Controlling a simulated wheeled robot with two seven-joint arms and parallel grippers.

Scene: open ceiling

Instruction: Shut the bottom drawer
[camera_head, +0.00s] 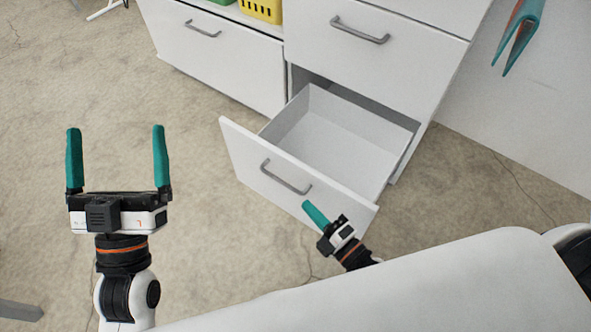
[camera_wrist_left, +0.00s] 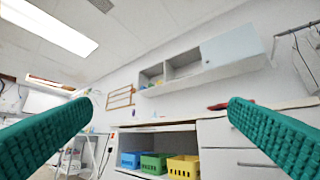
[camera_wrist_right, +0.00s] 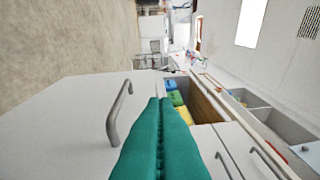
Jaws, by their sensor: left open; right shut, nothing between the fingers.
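The bottom drawer (camera_head: 340,135) of the white cabinet is pulled far out and looks empty in the head view. Its white front panel (camera_head: 235,150) carries a grey bar handle (camera_head: 285,177). My right gripper (camera_head: 308,206) is shut and empty, close in front of the drawer front, to the right of the handle; I cannot tell whether it touches. In the right wrist view its green fingers (camera_wrist_right: 160,125) are together beside the handle (camera_wrist_right: 117,112). My left gripper (camera_head: 116,130) is open and empty over the floor, left of the drawer.
A closed upper drawer (camera_head: 400,65) sits above the open one, and a closed drawer (camera_head: 215,60) lies to its left. A yellow basket (camera_head: 262,9) stands on the shelf. The floor (camera_head: 190,220) left of the drawer is clear.

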